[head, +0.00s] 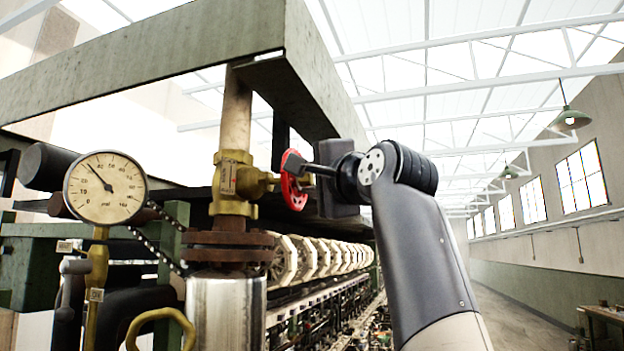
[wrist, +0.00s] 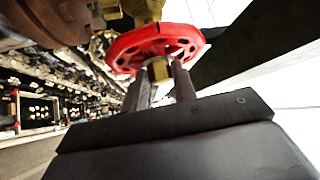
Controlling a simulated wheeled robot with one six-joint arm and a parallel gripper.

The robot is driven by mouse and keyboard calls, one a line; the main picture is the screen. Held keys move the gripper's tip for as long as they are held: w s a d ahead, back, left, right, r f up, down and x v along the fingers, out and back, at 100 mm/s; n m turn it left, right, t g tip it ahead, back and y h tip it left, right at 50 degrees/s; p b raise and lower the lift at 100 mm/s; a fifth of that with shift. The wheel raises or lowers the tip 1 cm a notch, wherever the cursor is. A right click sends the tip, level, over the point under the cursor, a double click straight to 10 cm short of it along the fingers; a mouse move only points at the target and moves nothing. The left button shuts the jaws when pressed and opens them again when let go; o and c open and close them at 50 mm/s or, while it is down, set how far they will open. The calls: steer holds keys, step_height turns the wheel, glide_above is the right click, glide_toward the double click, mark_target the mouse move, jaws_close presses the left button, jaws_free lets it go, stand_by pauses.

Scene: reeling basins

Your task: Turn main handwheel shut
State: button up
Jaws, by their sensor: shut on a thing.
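The main handwheel is a red wheel (head: 293,180) on the side of a brass valve (head: 235,182), which sits on a vertical pipe. In the wrist view the red handwheel (wrist: 158,46) fills the upper middle, with brass at its hub. My gripper (head: 309,170) reaches the wheel from the right in the head view. In the wrist view its two fingers (wrist: 160,82) are close together at the wheel's near side, shut on the wheel around its middle. The exact contact of the fingertips is partly hidden by the wheel.
A round pressure gauge (head: 105,188) stands left of the valve. A rusty flange (head: 228,250) and a shiny metal cylinder (head: 226,312) are below it. A grey-green beam (head: 150,62) runs overhead. A row of reels (head: 310,257) stretches behind. The aisle (head: 520,305) at right is open.

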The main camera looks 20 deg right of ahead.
steer(key=shift+f, duration=0.1)
steer(key=o, duration=0.9)
steer(key=b+v, duration=0.4)
steer(key=v, duration=0.7)
steer(key=shift+w+a, duration=0.1)
steer(key=shift+w, duration=0.05)
